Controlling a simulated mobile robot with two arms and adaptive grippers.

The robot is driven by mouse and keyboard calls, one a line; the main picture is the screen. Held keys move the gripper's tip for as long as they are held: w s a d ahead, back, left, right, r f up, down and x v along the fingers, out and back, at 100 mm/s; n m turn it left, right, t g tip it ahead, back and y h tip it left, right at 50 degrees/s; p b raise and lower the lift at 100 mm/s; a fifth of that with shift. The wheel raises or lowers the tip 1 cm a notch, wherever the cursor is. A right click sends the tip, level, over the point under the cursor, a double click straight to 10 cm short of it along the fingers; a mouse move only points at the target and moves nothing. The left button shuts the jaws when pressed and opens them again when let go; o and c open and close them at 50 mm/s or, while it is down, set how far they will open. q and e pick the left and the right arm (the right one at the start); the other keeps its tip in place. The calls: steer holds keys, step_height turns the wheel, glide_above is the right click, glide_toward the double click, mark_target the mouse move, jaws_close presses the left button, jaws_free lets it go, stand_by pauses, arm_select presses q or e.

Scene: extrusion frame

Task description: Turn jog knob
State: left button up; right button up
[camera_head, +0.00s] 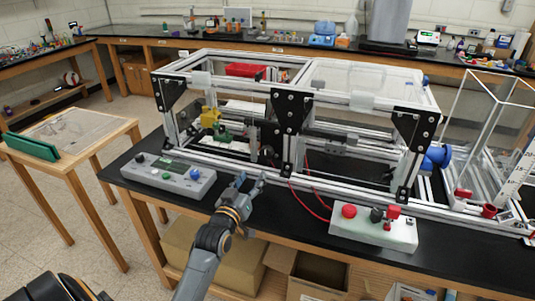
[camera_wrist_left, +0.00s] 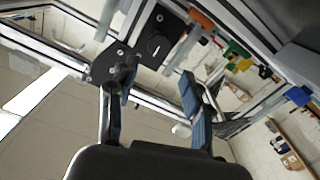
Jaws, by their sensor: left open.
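A grey control box (camera_head: 170,178) lies on the black bench top at the left. It carries a black knob (camera_head: 140,158), a green button (camera_head: 167,176) and a blue knob (camera_head: 195,173). A pale control box (camera_head: 372,232) at the right carries a red button (camera_head: 348,211), a black knob (camera_head: 376,214) and red parts. No label shows which knob is the jog knob. My left gripper (camera_head: 252,181) is open and empty, above the bench's front edge between the boxes, apart from both. Its two fingers also show in the left wrist view (camera_wrist_left: 158,88). My right gripper is out of view.
An aluminium extrusion frame (camera_head: 350,101) with black corner plates stands close behind the boxes. A red cable (camera_head: 305,202) runs along the bench between them. A wooden table (camera_head: 85,128) stands at the left. Cardboard boxes (camera_head: 215,262) sit under the bench.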

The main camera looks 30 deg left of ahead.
mark_target(266, 156)
arm_select(q)
steer(key=p+x, duration=0.2)
steer(key=x, duration=1.1)
steer(key=shift+w+d, duration=0.1)
steer(key=shift+w, duration=0.05)
